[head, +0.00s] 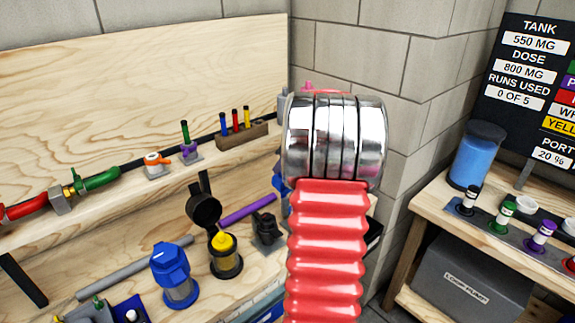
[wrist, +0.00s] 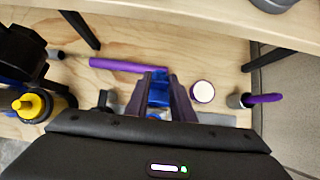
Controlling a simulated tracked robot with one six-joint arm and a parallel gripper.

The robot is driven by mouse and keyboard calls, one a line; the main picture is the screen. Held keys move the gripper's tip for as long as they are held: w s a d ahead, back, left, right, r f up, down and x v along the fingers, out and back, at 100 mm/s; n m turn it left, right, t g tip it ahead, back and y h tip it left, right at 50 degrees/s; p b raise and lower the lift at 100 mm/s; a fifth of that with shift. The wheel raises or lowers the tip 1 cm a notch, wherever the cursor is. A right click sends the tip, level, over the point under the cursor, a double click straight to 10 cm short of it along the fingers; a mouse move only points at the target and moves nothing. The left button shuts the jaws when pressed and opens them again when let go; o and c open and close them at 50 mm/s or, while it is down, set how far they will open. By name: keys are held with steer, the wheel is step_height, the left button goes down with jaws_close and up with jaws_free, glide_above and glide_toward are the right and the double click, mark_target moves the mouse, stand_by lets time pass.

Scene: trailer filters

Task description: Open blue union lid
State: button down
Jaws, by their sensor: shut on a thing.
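My gripper (wrist: 160,84) is shut on a blue part (wrist: 158,92), which looks like the blue union lid. It sits between the two dark fingers, low over the wooden bench; its lower portion is hard to make out. In the head view my red arm and its silver wrist hide the gripper and most of this part. Only a bit of blue (head: 281,181) shows at the left edge of my arm.
Left of my gripper stand a black clamp-like fitting (head: 266,229), a yellow-topped filter (head: 225,258) with its black lid open, and a blue hex-topped canister (head: 172,266). A purple pipe (wrist: 120,64) lies behind. A white-topped round part (wrist: 203,92) stands close on the right.

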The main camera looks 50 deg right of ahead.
steer(key=c, duration=1.5)
jaws_free()
steer(key=shift+d+r, duration=0.1)
steer(key=shift+r, duration=0.05)
steer(key=shift+c, duration=0.2)
steer(key=v, duration=1.3)
steer(key=shift+s+r, duration=0.2)
steer(key=shift+s, duration=0.05)
